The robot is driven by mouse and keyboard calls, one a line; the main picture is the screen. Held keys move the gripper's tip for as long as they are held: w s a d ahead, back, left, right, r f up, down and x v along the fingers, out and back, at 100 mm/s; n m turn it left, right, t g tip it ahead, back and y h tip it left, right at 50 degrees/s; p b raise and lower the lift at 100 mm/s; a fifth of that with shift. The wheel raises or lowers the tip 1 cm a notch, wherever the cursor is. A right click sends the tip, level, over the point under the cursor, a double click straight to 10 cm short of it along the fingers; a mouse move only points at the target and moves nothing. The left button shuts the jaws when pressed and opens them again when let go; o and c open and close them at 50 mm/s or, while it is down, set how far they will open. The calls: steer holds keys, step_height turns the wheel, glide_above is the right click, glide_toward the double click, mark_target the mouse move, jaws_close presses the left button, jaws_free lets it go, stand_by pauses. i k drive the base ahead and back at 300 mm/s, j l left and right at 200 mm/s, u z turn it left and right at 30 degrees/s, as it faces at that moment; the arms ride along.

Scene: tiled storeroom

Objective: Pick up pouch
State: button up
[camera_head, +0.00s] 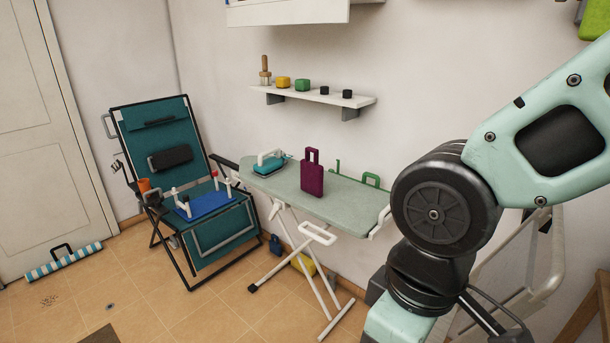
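A flat purple item with a loop handle (313,180) stands upright on the ironing board (348,199), near its middle. It looks like a small bag and may be the pouch, but I cannot tell for sure. My arm fills the right side of the view, to the right of the ironing board. My gripper is out of view, so its state is hidden. Nothing touches the purple item from my side.
A teal iron (268,164) sits left of the purple item. A green-handled thing (371,180) is behind it. A wall shelf (315,96) holds small items above. A teal folding chair (221,228) with a blue tray (205,205) stands left. Floor at front left is mostly clear.

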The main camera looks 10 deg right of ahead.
mark_target(311, 173)
steer(key=i+j, duration=0.35)
steer(key=i, duration=0.2)
steer(key=i+j, duration=0.35)
steer(key=i, duration=0.2)
steer(key=i+j, duration=0.3)
steer(key=i, duration=0.25)
steer(key=i+j, duration=0.35)
steer(key=i, duration=0.45)
